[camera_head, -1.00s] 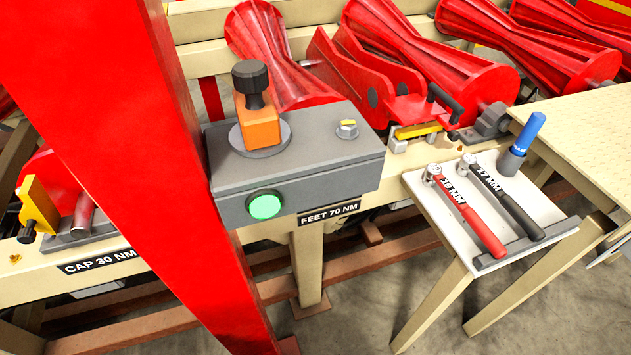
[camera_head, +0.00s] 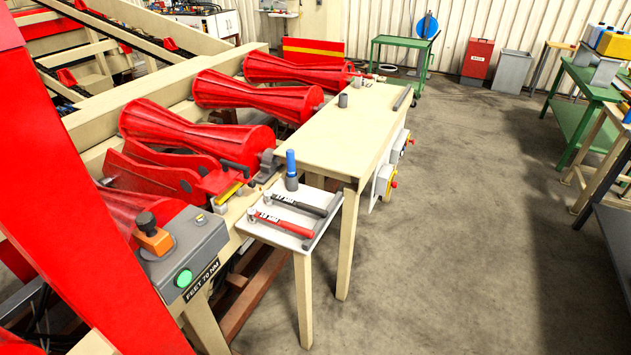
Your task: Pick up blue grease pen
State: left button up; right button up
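The blue grease pen (camera_head: 291,162) stands upright in a dark grey holder (camera_head: 291,183) at the back corner of a small white-topped side table (camera_head: 262,233). Two torque wrenches lie on the same table in front of it, a black-handled one (camera_head: 300,205) and a red-handled one (camera_head: 287,223). Neither of my grippers is in view, and nothing is touching the pen.
A larger beige table (camera_head: 345,130) adjoins behind, with a small grey cup (camera_head: 343,101) on it. Red rollers (camera_head: 200,135) and a grey control box (camera_head: 182,252) with a green button lie left. A red post (camera_head: 70,200) blocks the left side. Open concrete floor (camera_head: 450,220) lies right.

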aim_at(290, 152)
jog(key=z, duration=0.35)
jog(key=k, duration=0.85)
jog(key=z, duration=1.1)
jog(key=i, duration=3.25)
jog(key=u, duration=1.65)
jog(key=i, duration=1)
jog(key=u, duration=1)
